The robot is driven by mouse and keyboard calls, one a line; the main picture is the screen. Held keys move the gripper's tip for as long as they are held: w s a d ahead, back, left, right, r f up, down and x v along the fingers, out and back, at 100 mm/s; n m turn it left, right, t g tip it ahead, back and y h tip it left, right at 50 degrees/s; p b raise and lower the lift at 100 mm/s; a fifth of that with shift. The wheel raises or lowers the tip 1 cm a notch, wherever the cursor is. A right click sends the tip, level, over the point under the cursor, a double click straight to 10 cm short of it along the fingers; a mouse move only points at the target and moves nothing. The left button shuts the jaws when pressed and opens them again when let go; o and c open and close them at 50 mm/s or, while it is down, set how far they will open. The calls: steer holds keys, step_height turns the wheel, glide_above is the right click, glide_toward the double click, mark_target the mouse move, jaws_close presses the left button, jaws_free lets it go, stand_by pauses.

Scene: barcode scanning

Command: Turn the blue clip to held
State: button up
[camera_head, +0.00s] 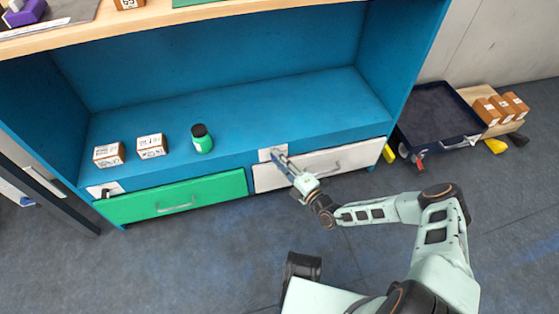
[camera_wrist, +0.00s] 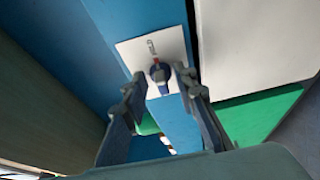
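The blue clip (camera_wrist: 160,74) is a small dark-blue knob on a white plate (camera_wrist: 147,47) fixed to the blue shelf front. In the wrist view it shows between my fingertips, with a small gap on each side. A small printed mark sits on the plate just above it. My gripper (camera_wrist: 160,76) is open, its two fingers apart; whether they touch the clip I cannot tell. In the head view my gripper (camera_head: 280,157) is at the plate (camera_head: 265,155) above the white drawer, and the clip is hidden behind it.
A white drawer (camera_head: 335,160) and a green drawer (camera_head: 215,193) lie below the shelf. Another plate (camera_head: 95,190) is at far left. Two brown boxes and a green jar (camera_head: 203,144) stand on the shelf. A dark cart (camera_head: 435,115) is right.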

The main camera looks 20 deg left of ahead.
steer(key=shift+d, duration=0.1)
steer(key=v, duration=0.7)
steer(key=shift+s+d, duration=0.15)
steer(key=shift+s, duration=0.05)
stand_by(0.3)
